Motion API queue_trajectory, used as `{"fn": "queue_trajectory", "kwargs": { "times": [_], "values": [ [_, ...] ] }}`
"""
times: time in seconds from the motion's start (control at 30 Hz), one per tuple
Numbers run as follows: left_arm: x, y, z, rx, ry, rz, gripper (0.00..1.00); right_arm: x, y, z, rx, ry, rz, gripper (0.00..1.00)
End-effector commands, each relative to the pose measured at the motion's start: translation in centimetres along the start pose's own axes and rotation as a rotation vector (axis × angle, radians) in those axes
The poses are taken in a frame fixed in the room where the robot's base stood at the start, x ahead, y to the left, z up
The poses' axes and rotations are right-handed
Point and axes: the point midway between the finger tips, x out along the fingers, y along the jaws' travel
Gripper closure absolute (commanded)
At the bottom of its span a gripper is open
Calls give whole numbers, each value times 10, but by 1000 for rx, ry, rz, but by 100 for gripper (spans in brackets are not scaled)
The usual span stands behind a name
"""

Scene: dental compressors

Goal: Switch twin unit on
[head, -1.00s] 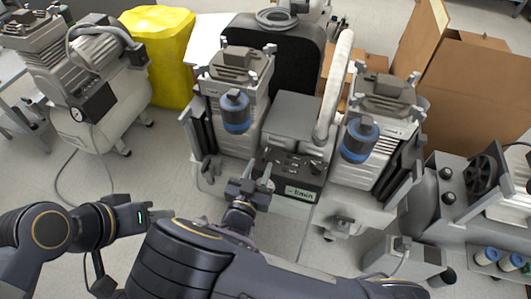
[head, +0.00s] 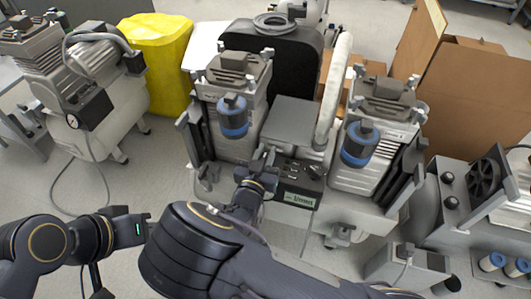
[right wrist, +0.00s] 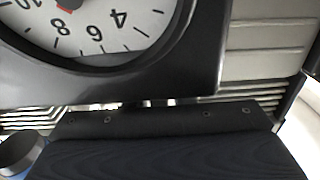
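The twin unit stands in the middle of the head view, with two ribbed compressor heads, blue-banded filters and a grey central box (head: 295,122). Its dark control panel (head: 302,182) sits low at the front, with small controls, a dark knob (head: 315,171) and a pale label (head: 298,199). My right gripper (head: 265,156) is at the panel's left end, its fingers slightly apart with nothing seen between them; contact cannot be told. It hides the panel's left part. The right wrist view shows a dial gauge (right wrist: 95,25) close up, not the fingertips. My left arm's end (head: 128,228) is low left; its fingers are unclear.
Another compressor (head: 92,90) stands at the left by a yellow bin (head: 160,55). Cardboard boxes (head: 470,90) are at the back right. A grey machine with a fan (head: 482,180) is at the right. Floor between the left compressor and twin unit is clear.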

Motion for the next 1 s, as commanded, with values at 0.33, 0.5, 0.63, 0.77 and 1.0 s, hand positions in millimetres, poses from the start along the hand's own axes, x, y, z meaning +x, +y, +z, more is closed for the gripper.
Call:
{"fn": "queue_trajectory", "kwargs": {
  "times": [0.33,0.5,0.63,0.77,1.0],
  "values": [
    [0,0,0,0,0,0,64,0,0,0,0,0,2,100],
    [-1,0,0,0,0,0,64,0,0,0,2,0,26,100],
    [-2,1,-1,0,0,0,64,0,1,0,4,-1,79,100],
    [-3,2,-2,0,0,0,64,0,2,0,4,-3,163,100],
    [-5,2,-2,0,0,0,64,-1,6,1,4,-5,378,100]
  ]
}}
